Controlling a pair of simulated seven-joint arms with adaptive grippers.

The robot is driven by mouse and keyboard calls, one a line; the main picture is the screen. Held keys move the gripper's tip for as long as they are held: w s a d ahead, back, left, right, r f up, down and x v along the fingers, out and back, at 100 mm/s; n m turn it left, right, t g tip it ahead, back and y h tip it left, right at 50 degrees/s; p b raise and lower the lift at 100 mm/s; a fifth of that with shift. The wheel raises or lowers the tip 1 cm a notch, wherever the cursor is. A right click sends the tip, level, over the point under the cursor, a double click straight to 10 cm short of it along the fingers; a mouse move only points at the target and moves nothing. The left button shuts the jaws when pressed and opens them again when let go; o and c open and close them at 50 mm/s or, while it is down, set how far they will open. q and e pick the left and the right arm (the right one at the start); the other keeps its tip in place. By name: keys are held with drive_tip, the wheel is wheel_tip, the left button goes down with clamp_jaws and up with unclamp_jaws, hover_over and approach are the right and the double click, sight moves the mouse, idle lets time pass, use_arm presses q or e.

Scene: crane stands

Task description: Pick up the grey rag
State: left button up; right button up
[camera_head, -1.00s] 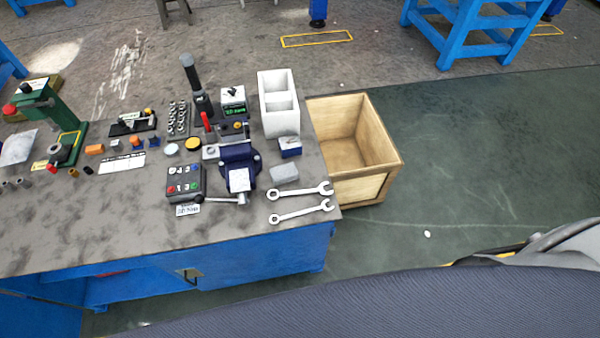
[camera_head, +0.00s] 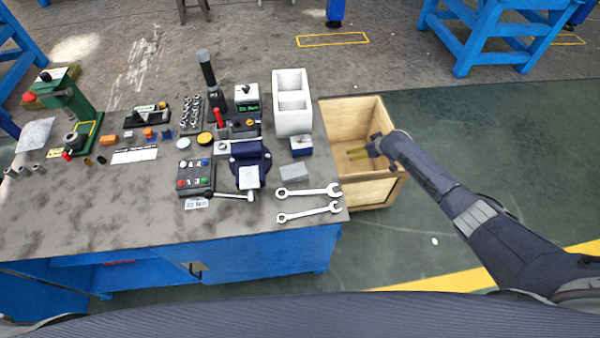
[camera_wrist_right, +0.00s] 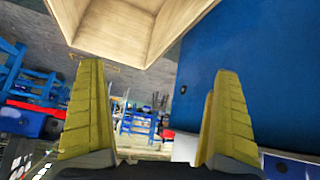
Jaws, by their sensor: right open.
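A small light-grey folded piece (camera_head: 290,172), which looks like the grey rag, lies on the workbench just above the two wrenches and right of the blue vise. A flat pale-grey sheet (camera_head: 35,134) lies at the bench's left; I cannot tell whether it is cloth or paper. My right gripper (camera_head: 360,152) is over the wooden crate, right of the bench and apart from the grey piece. In the right wrist view its yellow fingers (camera_wrist_right: 155,112) are wide apart with nothing between them. No rag shows in that view. My left gripper is not in view.
The open wooden crate (camera_head: 392,196) stands against the bench's right end. The blue vise (camera_head: 247,162), a white two-compartment bin (camera_head: 292,120), a button box (camera_head: 195,177) and wrenches (camera_head: 308,190) surround the grey piece.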

drive_tip(key=w+a+r+y, duration=0.1)
drive_tip(key=w+a+r, duration=0.25)
drive_tip(key=r, duration=0.45)
drive_tip(key=w+a+r, duration=0.2)
drive_tip(key=w+r, duration=0.2)
drive_tip(key=r, duration=0.4)
drive_tip(key=s+a+r+m+g+y, duration=0.15)
drive_tip(key=s+a, duration=0.25)
drive_tip(key=a, duration=0.4)
drive_tip(key=s+a+r+g+h, duration=0.1)
drive_tip(key=s+a+r+g, duration=0.2)
drive_tip(key=a, duration=0.5)
drive_tip(key=s+a+r+g, duration=0.1)
drive_tip(key=s+a+r, duration=0.1)
drive_tip(key=s+a, duration=0.4)
drive_tip(key=g+h, duration=0.2)
drive_tip(key=h, duration=0.2)
hover_over(294, 171)
drive_tip(key=shift+m+y, duration=0.25)
drive_tip(key=shift+m, duration=0.1)
drive_tip(key=f, duration=0.8)
drive_tip(key=shift+a, duration=0.35)
drive_tip(key=shift+w+d+f, duration=0.1)
drive_tip(key=shift+d+f, duration=0.05)
drive_tip(key=shift+f, duration=1.4)
drive_tip(key=shift+d+f, duration=0.15)
drive_tip(key=shift+f, duration=1.35)
